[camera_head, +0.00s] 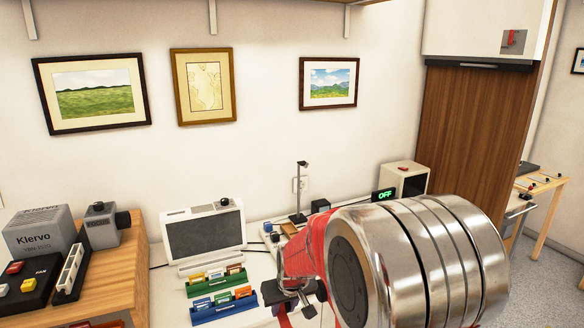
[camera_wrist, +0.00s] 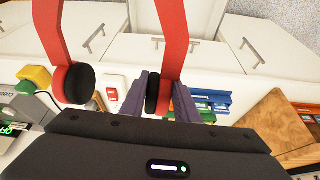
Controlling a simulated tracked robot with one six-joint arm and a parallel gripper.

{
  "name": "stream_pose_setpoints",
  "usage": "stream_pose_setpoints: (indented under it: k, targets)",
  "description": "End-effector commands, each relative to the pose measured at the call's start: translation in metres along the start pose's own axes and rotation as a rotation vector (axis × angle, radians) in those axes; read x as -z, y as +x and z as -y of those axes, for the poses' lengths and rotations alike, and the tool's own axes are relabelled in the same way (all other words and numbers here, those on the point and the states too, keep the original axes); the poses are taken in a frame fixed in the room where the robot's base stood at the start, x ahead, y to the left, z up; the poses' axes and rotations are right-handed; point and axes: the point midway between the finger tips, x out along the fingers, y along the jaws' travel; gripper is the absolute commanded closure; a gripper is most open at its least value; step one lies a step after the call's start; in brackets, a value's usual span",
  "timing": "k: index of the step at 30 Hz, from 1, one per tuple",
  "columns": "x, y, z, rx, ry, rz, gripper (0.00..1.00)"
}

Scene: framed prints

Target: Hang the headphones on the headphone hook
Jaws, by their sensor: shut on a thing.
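The headphones (camera_wrist: 172,38) are red with black ear pads. In the wrist view, my gripper (camera_wrist: 160,98) is shut on the right-hand ear cup, with a purple-grey finger on each side. The other ear cup (camera_wrist: 78,82) hangs free at the left, and the band runs out of the top of the view. In the head view, my arm covers much of the lower right and the headphones are hard to make out. A thin dark stand (camera_head: 300,192) with a short top piece stands by the wall; I cannot tell if it is the headphone hook.
A white monitor (camera_head: 205,232) stands on the desk, with green and blue card trays (camera_head: 223,307) before it. A clock reading OFF (camera_head: 384,195) and a white box (camera_head: 405,178) stand right of the stand. A wooden shelf unit (camera_head: 127,262) is at left. Framed prints hang above.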

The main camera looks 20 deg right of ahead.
Motion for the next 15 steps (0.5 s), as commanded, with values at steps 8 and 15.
stream_pose_setpoints:
  k: [8, 15]
  targets:
    - [0.001, 0.0, 0.006, 0.003, -0.007, -0.001, 0.99]
    - [0.001, 0.0, 0.041, 0.006, -0.016, 0.0, 0.99]
